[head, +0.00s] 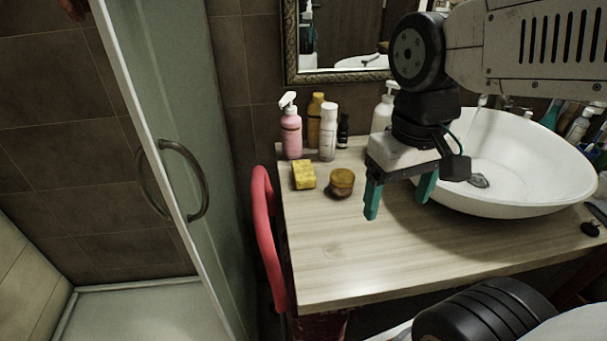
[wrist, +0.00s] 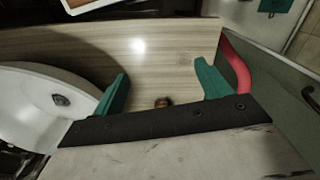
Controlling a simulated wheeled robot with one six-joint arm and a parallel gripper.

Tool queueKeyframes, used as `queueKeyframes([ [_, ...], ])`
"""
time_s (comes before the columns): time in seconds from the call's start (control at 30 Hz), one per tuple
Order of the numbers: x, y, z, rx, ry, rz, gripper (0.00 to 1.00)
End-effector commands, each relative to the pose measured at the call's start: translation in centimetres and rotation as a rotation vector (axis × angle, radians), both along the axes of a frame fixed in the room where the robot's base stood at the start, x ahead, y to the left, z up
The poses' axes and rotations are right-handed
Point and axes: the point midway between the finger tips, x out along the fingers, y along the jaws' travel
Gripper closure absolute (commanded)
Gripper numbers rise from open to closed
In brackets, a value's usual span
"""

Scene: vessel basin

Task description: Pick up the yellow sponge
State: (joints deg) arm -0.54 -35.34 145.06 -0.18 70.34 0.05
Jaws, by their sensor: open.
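The yellow sponge (head: 304,175) lies on the wooden counter in the head view, near its left edge, beside a small round amber jar. My gripper (head: 398,198) points down above the counter, to the right of the sponge and jar, with its two green fingers spread and nothing between them. In the wrist view my gripper (wrist: 160,90) also shows its green fingers wide apart. The sponge is not visible in the wrist view.
The amber jar (head: 341,183) stands close right of the sponge. Behind are a pink spray bottle (head: 291,132), a white bottle (head: 328,133) and other bottles. A white basin (head: 540,165) stands right. A red chair-like frame (head: 266,235) touches the left side. The counter's front (head: 350,260) is clear.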

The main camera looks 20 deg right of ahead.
Motion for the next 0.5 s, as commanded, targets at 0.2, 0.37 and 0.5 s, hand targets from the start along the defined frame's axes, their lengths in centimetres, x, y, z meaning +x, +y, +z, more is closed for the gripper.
queueKeyframes([
  [0.2,5.2,0.4,-1.2,-0.002,0.096,0.001,0.24],
  [0.37,9.8,0.7,-2.6,-0.004,0.134,-0.013,0.24],
  [0.5,14.1,1.1,-4.3,-0.007,0.155,-0.03,0.24],
])
